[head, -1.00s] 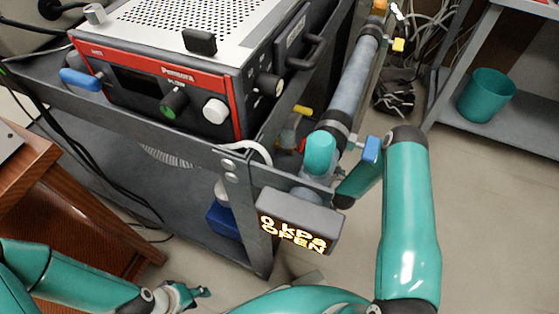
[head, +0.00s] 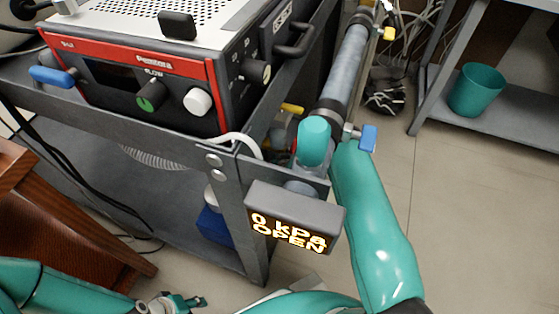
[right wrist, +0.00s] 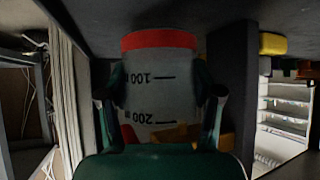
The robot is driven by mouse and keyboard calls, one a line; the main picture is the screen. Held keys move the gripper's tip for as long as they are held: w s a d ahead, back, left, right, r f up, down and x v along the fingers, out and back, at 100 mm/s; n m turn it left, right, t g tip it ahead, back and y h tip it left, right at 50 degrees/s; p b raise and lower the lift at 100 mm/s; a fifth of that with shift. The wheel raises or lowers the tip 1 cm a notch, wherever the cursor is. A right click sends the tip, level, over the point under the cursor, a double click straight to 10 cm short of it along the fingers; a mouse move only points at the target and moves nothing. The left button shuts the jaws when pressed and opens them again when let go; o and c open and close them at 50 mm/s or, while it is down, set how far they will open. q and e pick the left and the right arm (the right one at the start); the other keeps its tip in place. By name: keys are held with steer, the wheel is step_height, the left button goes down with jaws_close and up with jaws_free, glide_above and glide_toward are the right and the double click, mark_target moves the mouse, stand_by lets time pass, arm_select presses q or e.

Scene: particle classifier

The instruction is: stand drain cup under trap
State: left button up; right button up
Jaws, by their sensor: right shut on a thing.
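The drain cup (right wrist: 160,85) fills the middle of the right wrist view. It is pale and cylindrical, with a red band at the picture's top and dark 100 and 200 marks. My right gripper (right wrist: 162,105) is shut on it, one finger at each side.
A blue valve handle (head: 368,138) is close beside my right arm. A teal bin (head: 476,90) stands on a shelf at right.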

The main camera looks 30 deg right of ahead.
steer(key=shift+w+a+f+b, duration=0.5)
steer(key=shift+w+a+f, duration=0.1)
steer(key=shift+w+a, duration=0.25)
steer(key=shift+f, duration=0.15)
steer(key=shift+f, duration=0.1)
steer(key=o, duration=1)
